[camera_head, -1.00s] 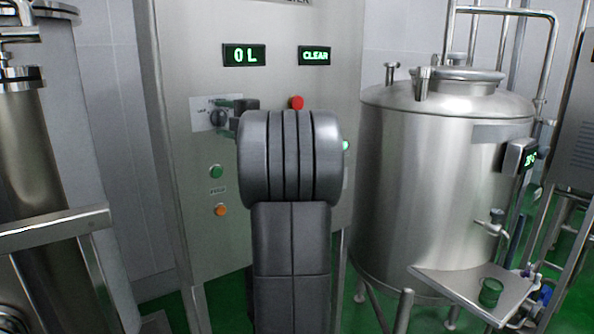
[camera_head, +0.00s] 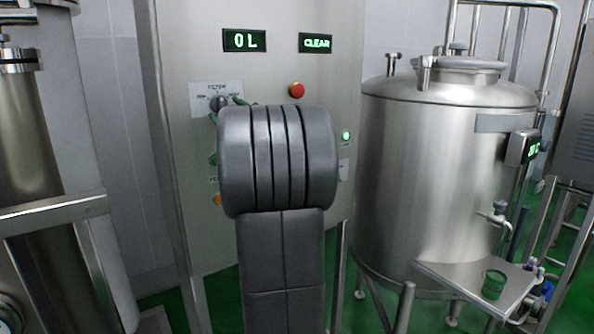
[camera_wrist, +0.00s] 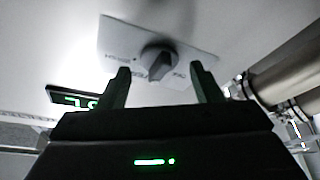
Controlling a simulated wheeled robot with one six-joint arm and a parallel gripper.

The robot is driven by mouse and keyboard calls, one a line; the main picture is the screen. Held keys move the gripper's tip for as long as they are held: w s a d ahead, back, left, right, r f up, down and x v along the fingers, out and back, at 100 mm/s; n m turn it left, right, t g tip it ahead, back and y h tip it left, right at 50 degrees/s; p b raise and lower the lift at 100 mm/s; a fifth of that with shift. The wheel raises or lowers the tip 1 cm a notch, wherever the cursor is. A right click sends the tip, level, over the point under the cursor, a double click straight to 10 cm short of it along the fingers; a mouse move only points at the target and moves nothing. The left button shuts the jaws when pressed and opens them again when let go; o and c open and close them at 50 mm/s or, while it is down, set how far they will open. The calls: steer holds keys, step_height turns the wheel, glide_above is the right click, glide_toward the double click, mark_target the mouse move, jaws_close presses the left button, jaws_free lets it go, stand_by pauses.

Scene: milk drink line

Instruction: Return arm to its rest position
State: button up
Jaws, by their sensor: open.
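My gripper (camera_wrist: 160,88) is open and empty in the wrist view, its two fingers apart. Beyond the fingertips is a dark rotary knob (camera_wrist: 158,62) on a white label plate, with no contact visible. In the head view the knob (camera_head: 218,103) shows on the upright steel control panel (camera_head: 270,20). My dark arm stands in front of the panel and hides its lower middle. Only a small greenish part of the gripper shows past the arm's left edge.
The panel has displays reading "0 L" (camera_head: 244,40) and "CLEAR" (camera_head: 315,43), a red button (camera_head: 296,90) and a lit green lamp (camera_head: 346,136). A steel tank (camera_head: 440,180) stands right, with a shelf (camera_head: 455,275) bearing a green cup (camera_head: 494,284). Steel equipment (camera_head: 30,120) stands left.

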steer(key=shift+b+v, duration=0.45)
steer(key=shift+v, duration=2.1)
steer(key=shift+r, duration=0.1)
